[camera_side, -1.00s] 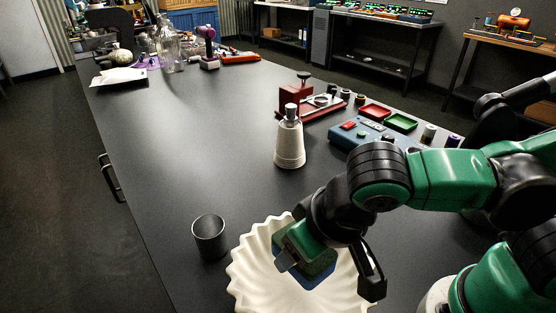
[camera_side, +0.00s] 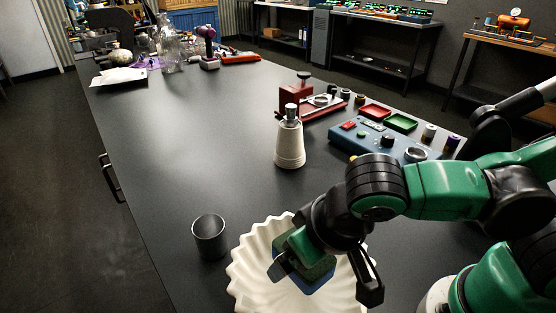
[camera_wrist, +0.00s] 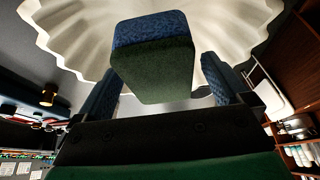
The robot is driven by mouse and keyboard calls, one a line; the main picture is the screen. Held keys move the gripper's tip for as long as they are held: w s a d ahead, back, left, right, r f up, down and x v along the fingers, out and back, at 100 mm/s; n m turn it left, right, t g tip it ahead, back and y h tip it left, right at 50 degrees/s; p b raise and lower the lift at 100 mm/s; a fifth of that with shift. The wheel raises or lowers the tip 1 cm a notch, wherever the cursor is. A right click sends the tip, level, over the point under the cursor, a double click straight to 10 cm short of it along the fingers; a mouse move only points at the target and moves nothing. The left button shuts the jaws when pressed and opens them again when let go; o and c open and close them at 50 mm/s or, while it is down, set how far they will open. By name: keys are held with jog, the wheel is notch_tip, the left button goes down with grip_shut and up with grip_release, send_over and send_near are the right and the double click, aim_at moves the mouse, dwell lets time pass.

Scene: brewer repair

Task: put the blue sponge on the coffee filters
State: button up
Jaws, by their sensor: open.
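The blue sponge (camera_side: 318,275) has a blue layer and a dark green layer. It is inside the white fluted coffee filters (camera_side: 250,272), partly hidden by my gripper in the side view. My gripper (camera_side: 324,278) is open over the filters, with a finger on either side of the sponge. In the wrist view the sponge (camera_wrist: 152,55) lies between the fingers of my gripper (camera_wrist: 160,85), with a clear gap at the right finger. The filters (camera_wrist: 235,25) spread behind it. I cannot tell whether the sponge touches the bottom of the filters.
A dark cup (camera_side: 209,238) stands just left of the filters. A white bottle (camera_side: 289,140) stands behind them. A blue control box (camera_side: 375,142), a red device (camera_side: 305,98) and small trays are farther back. The table's left middle is clear.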

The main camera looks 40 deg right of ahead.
jog(key=v, duration=1.2)
jog(key=w+d+f+t, duration=0.1)
jog(key=w+d+f, duration=0.2)
jog(key=w+d, duration=0.2)
jog(key=w+d+f+t, duration=0.1)
jog(key=w+d+f, duration=0.2)
jog(key=d, duration=0.6)
jog(key=shift+w+f+t, duration=0.25)
jog(key=shift+w+t, duration=0.05)
jog(key=shift+w, duration=0.9)
